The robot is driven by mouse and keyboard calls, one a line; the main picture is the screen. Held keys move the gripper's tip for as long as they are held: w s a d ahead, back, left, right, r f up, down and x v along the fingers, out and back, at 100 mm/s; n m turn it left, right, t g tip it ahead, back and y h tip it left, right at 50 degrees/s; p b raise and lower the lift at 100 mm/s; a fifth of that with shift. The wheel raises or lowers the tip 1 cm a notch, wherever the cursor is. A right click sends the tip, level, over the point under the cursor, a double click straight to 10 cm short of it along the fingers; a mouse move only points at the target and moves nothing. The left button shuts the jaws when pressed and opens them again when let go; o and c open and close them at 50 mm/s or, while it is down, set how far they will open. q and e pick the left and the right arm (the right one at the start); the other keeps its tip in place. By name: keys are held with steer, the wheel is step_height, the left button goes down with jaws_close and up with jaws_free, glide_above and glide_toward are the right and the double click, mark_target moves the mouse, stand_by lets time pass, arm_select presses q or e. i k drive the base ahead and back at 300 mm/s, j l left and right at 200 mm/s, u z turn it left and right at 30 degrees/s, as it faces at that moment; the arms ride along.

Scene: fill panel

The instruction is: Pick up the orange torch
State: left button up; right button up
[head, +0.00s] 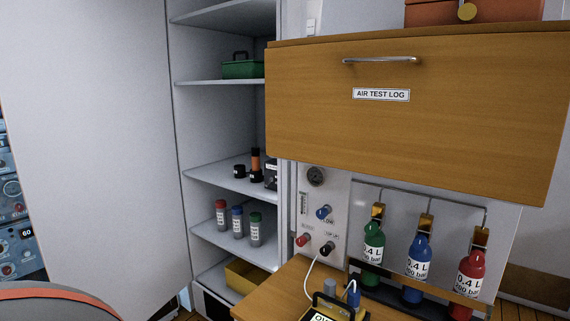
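The orange torch (255,162) appears to be the upright orange and black cylinder on the middle shelf (215,175) of the open cabinet. It stands between a short black object (239,171) and a dark box-like object (271,175) with a white label. Part of the shelf's right side is hidden by the cabinet's edge. Neither of my grippers is in view.
A wooden drawer unit (420,130) labelled AIR TEST LOG juts out right of the shelves. Below it hang green (373,243), blue (418,257) and red (471,270) bottles. Capped canisters (237,222) stand one shelf below the torch. A wooden table (270,298) is in front.

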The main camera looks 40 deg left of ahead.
mark_target(255, 162)
steer(key=k+j+z, duration=0.1)
steer(key=j+z, duration=0.2)
steer(key=j, duration=0.15)
steer(key=k+j+z, duration=0.1)
steer(key=j+z, duration=0.15)
steer(key=j, duration=0.25)
steer(key=k+j+z, duration=0.1)
steer(key=j, duration=0.2)
steer(key=k+j+z, duration=0.1)
steer(key=j, duration=0.2)
steer(key=k+j+z, duration=0.1)
steer(key=k+j, duration=0.15)
steer(key=j, duration=0.25)
steer(key=k+j, duration=0.2)
steer(key=j, duration=0.15)
steer(key=k+j, duration=0.15)
steer(key=j, duration=0.25)
